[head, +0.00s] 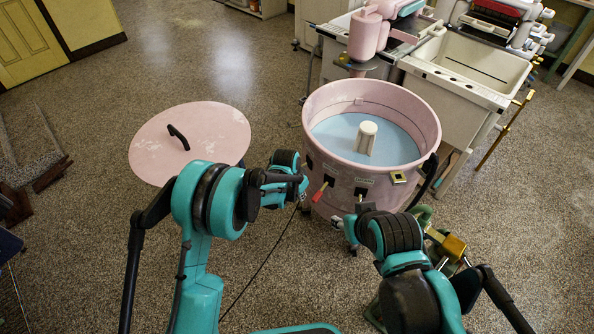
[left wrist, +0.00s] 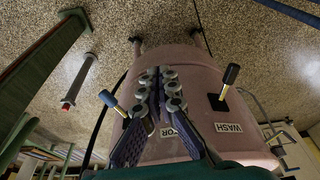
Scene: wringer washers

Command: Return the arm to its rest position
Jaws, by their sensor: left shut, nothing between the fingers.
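My left arm comes in from the left in the head view, and my left gripper (head: 301,186) is near the front of the pink washer tub (head: 333,183). In the left wrist view my left gripper (left wrist: 160,80) is shut, with its fingers together and nothing between them. My right arm is bent at the lower right of the head view. Its gripper's fingers cannot be made out there.
The round pink lid (head: 205,120) with a black handle is at the left. A white sink (head: 465,75) and more washers stand behind the tub. A red-tipped lever (head: 320,192) sticks out from the tub's front. A dark cord crosses the floor.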

